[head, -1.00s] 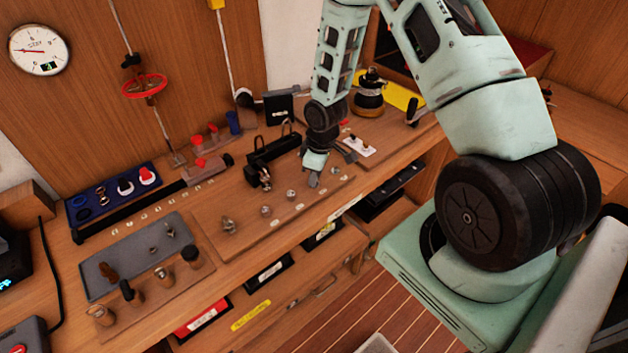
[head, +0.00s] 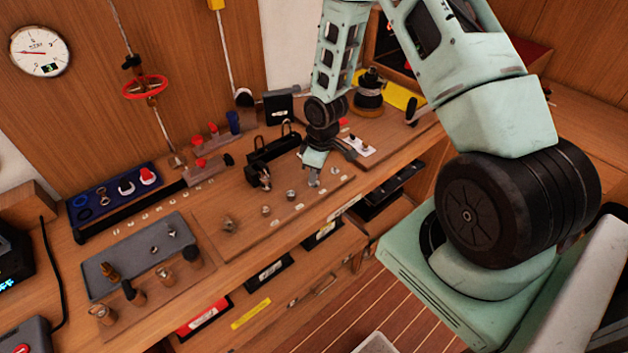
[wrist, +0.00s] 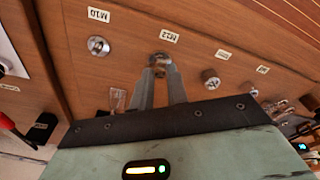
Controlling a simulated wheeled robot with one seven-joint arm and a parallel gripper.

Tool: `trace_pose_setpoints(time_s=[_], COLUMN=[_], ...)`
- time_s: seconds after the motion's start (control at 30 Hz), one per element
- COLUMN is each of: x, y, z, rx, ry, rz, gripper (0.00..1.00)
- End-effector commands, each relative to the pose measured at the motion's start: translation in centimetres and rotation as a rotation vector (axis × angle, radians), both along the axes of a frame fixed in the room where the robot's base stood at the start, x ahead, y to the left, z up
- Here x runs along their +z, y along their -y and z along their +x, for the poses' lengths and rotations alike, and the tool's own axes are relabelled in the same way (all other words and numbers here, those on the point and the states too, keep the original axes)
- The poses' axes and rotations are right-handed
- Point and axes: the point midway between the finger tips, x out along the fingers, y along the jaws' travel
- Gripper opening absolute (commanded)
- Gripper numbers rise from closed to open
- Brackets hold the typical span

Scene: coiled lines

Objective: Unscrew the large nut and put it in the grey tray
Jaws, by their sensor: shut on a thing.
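My gripper (head: 314,179) points down at the row of studs on the wooden board. In the wrist view its two fingers (wrist: 161,70) are closed around a metal nut (wrist: 160,60), which I take as the large nut. It sits on the board beside a white label reading like M12 or M22. The fingers hide part of the nut, and its thread cannot be made out. The grey tray (head: 133,254) lies at the left of the bench in the head view, with a brass-coloured piece and small metal pieces in it.
Neighbouring metal fittings stand close on either side, one by the M10 label (wrist: 98,46) and another (wrist: 210,78). A black padlock-like block (head: 272,148) is behind my gripper. Upright plugs (head: 133,292) line the tray's front edge.

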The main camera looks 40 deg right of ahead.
Motion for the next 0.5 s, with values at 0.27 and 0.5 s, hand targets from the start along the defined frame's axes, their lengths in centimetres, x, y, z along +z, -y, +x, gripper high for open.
trace_pose_setpoints(time_s=[0.27,0.5], x=[1.6,2.7], y=[0.0,0.0], z=[0.0,0.0], rx=[0.000,-0.001], ry=[0.000,0.000], rz=[0.000,0.000], gripper=[0.00,0.00])
